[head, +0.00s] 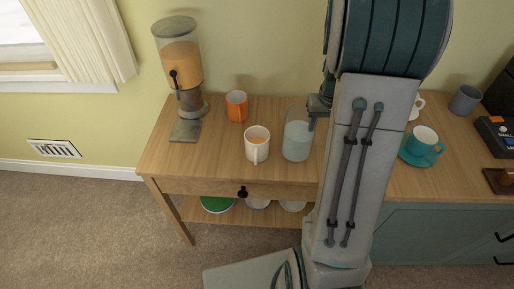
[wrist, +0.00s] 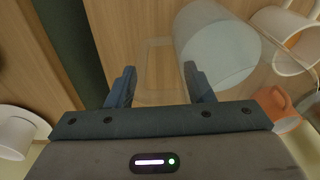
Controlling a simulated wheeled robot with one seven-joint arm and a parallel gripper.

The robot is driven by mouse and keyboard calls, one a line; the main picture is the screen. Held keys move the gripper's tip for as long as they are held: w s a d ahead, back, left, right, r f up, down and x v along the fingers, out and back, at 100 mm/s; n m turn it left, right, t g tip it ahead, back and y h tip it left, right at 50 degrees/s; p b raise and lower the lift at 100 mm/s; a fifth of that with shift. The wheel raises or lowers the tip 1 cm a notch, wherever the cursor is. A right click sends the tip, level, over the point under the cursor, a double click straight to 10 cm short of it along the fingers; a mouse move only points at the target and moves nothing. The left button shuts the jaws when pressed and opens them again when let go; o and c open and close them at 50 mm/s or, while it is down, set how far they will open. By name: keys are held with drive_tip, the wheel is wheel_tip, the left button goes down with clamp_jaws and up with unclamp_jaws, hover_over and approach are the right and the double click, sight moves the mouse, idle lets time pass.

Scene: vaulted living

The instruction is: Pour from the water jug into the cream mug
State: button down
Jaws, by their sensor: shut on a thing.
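The water jug (head: 297,141) is a clear vessel with pale water in it. It looks upright, at the counter's middle; I cannot tell whether its base touches the wood. My gripper (head: 318,108) is at its right side, partly hidden by my arm. In the wrist view, my gripper (wrist: 160,86) is shut on the jug's clear handle, with the jug (wrist: 218,48) just beyond the fingers. The cream mug (head: 257,146) stands upright left of the jug, close but apart, with something orange showing inside. It also shows in the wrist view (wrist: 283,30).
An orange mug (head: 237,107) stands behind the cream mug. A drink dispenser (head: 179,55) stands at the left end. Right of my arm are a teal cup (head: 424,141) on a saucer, a white cup (head: 417,106) and a grey mug (head: 465,99). The wood front left is clear.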

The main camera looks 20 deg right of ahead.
drive_tip(key=shift+r, duration=0.1)
wheel_tip(320, 180, up, 4)
drive_tip(key=p, duration=0.2)
drive_tip(key=shift+p, duration=0.4)
idle(0.6)
